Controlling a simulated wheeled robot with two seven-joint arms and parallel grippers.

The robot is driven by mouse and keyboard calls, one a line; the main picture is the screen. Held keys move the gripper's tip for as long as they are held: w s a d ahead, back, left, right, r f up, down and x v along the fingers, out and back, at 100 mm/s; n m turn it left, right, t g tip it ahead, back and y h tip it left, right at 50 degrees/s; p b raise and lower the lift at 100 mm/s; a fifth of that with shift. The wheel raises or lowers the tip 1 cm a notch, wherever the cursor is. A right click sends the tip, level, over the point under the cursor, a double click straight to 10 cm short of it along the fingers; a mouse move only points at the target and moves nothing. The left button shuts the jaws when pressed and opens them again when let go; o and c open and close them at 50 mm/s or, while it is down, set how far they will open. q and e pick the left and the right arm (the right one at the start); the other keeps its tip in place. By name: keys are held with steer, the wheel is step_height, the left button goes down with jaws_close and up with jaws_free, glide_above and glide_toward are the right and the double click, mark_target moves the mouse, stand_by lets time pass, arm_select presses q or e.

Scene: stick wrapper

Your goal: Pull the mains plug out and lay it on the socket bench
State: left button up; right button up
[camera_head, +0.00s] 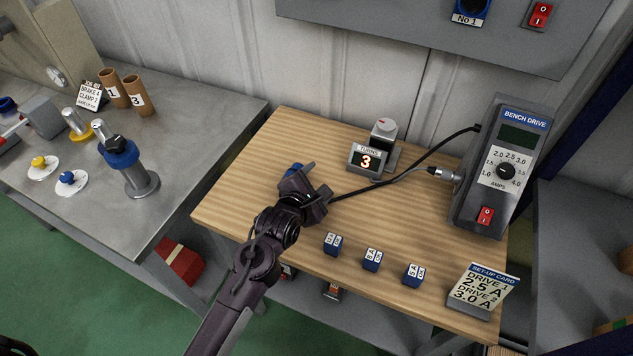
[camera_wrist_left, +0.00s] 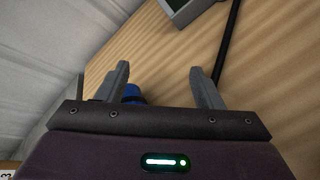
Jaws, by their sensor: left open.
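A blue piece, likely the mains plug (camera_head: 296,170), shows just beyond my left gripper on the wooden bench (camera_head: 240,185), mostly hidden by the gripper. In the left wrist view the blue piece (camera_wrist_left: 132,93) shows beside the left finger, between the two fingers. My left gripper (camera_head: 318,180) is open over the bench's left part; its fingers (camera_wrist_left: 160,88) stand apart. I cannot tell whether they touch the blue piece. A black cable (camera_head: 400,160) runs from the bench drive to the gripper. The blue wall socket (camera_head: 471,8) is cut by the top edge. My right gripper is out of view.
The bench drive (camera_head: 506,165) stands at the right with a grey connector (camera_head: 441,173) in its side. A turns counter (camera_head: 367,161) stands at the back. Blue blocks (camera_head: 371,259) and a set-up card (camera_head: 482,288) line the front. A grey table (camera_head: 190,150) is at left.

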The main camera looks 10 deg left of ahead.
arm_select(q)
steer(key=shift+s+d+f, duration=0.15)
steer(key=shift+s+f, duration=0.05)
steer(key=shift+f, duration=0.2)
steer(key=shift+s, duration=0.4)
steer(key=v, duration=0.3)
steer(key=b+v, duration=0.1)
steer(key=v, duration=0.2)
steer(key=shift+a+r, duration=0.25)
steer(key=shift+r, duration=0.2)
steer(key=shift+s+a+r, duration=0.1)
steer(key=shift+s+r, duration=0.15)
